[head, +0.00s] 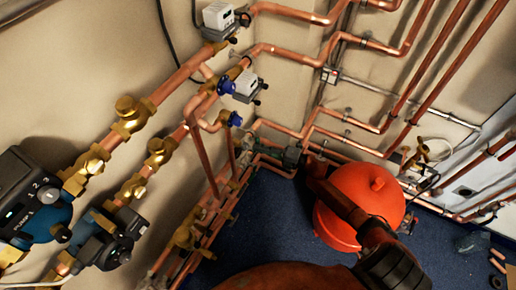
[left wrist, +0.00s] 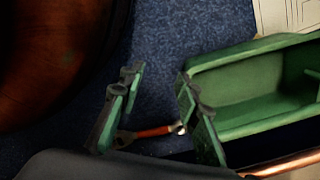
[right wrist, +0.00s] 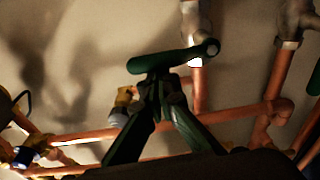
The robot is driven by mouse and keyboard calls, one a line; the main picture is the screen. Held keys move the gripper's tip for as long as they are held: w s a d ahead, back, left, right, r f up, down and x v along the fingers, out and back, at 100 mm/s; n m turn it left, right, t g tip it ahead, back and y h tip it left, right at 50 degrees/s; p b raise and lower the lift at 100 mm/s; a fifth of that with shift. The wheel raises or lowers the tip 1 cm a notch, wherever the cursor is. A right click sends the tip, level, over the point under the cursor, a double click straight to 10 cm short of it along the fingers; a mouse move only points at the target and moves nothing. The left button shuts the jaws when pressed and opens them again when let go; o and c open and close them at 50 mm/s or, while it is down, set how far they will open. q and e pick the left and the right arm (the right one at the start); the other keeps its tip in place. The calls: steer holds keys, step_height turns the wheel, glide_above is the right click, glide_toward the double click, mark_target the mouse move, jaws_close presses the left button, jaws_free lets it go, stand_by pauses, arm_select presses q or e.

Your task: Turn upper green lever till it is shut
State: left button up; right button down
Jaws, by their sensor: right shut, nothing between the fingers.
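A green lever (right wrist: 178,57) lies just above the fingertips in the right wrist view. It runs nearly level, its right end a little higher, with a pale round tip. My right gripper (right wrist: 160,88) is shut with nothing between its fingers, its tips close under the lever. I cannot tell whether they touch it. Part of another green handle (right wrist: 314,78) shows at the right edge. In the head view my right gripper (head: 291,155) is small and dark among the low pipes, and the lever cannot be made out. My left gripper (left wrist: 157,105) is open and empty above the floor.
A red tank (head: 375,200) stands near the right arm. Copper pipes (head: 200,160) with brass valves and pumps line the wall. In the left wrist view a green toolbox (left wrist: 250,98) is beside the left gripper, and a red-handled tool (left wrist: 152,132) lies on the blue floor.

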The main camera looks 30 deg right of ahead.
steer(key=shift+w+r, duration=0.1)
steer(key=shift+r, duration=0.05)
